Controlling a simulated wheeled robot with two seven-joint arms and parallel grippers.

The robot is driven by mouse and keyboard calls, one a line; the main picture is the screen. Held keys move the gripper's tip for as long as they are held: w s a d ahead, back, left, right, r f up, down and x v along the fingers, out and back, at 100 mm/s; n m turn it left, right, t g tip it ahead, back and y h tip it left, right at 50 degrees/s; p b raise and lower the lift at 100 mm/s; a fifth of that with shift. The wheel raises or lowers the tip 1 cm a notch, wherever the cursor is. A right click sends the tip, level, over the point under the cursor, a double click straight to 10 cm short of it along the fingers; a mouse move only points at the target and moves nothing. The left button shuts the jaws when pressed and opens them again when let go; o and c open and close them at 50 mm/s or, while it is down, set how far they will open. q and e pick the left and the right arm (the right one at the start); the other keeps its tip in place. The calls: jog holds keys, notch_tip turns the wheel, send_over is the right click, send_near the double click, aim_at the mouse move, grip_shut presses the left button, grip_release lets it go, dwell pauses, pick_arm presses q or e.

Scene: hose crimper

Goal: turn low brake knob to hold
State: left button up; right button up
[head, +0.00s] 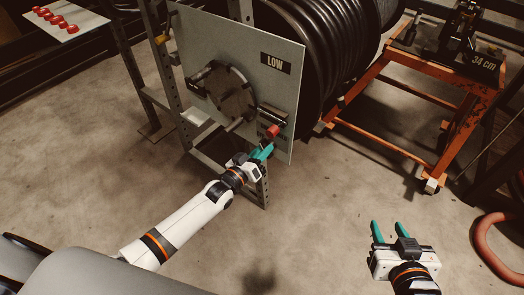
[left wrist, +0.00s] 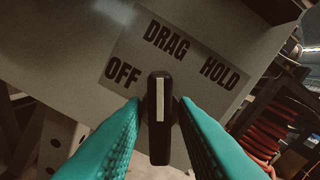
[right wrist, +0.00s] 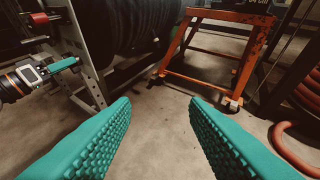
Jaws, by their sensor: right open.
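The low brake knob (left wrist: 160,120) is a black bar with a white stripe, seen in the left wrist view. Its stripe stands upright in that picture, toward the word DRAG on the label plate (left wrist: 190,62); OFF is to the left and HOLD to the right. My left gripper (left wrist: 160,101) is open, with one green finger on each side of the knob and small gaps visible. In the head view, my left gripper (head: 263,151) is at the lower right of the LOW panel (head: 215,50) and hides the knob. My right gripper (head: 389,229) is open and empty above the floor.
A round disc (head: 232,95) and a red part (head: 272,131) are on the panel near my left gripper. A large black hose reel (head: 310,40) stands behind it. An orange cart (head: 440,110) is at the back right, a red hose (head: 485,245) at the right. The floor between is clear.

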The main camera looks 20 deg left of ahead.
pick_arm(q)
grip_shut()
jog(key=shift+s+d+m+p, duration=0.1)
jog(key=shift+m+p, duration=0.7)
jog(key=shift+m, duration=2.15)
jog(key=shift+d+m+p, duration=0.1)
jog(key=shift+m+p, duration=0.65)
jog(key=shift+m, duration=2.2)
pick_arm(e)
jog(key=s+d+f+g+h, duration=0.1)
jog(key=s+d+f+g, duration=0.1)
jog(key=s+f+g, duration=0.1)
jog(key=s+d+f+g+h, duration=0.1)
jog(key=s+d+f+g, duration=0.1)
jog(key=s+g, duration=0.3)
jog(key=shift+s+f, duration=0.7)
jog(key=shift+s, duration=0.95)
jog(key=shift+s+d+g, duration=0.1)
jog(key=shift+g, duration=0.2)
pick_arm(q)
jog(key=shift+o, duration=1.4)
grip_release()
